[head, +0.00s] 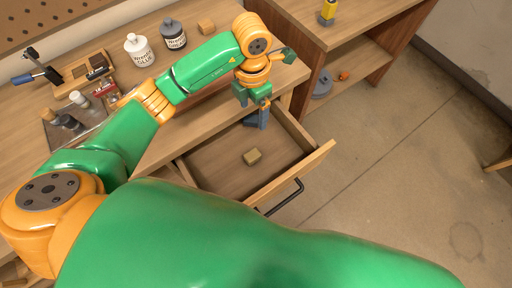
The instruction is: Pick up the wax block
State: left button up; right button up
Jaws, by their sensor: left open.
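Another small orange-tan block (206,27) sits on the workbench at the back; I cannot tell for certain which one is wax. My right gripper is out of view.
Two glue bottles (139,50) (173,34), a wooden tool holder (84,74) and a tray with small bottles (62,122) stand on the workbench. The drawer front (295,176) has a dark handle. A shelf unit (345,70) stands at right; floor beyond is clear.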

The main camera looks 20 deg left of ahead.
pick_arm(q)
notch_tip(320, 180, down, 6)
jog(key=s+b, duration=0.2)
jog(key=b, duration=1.8)
send_over(253, 155)
notch_tip(253, 155, down, 14)
jog(key=shift+s+f, duration=0.15)
jog(key=shift+f, duration=0.1)
notch_tip(253, 155, down, 7)
jog(key=shift+a+r+p, duration=0.1)
jog(key=shift+r+p, duration=0.1)
jog(key=shift+p, duration=0.15)
grip_shut()
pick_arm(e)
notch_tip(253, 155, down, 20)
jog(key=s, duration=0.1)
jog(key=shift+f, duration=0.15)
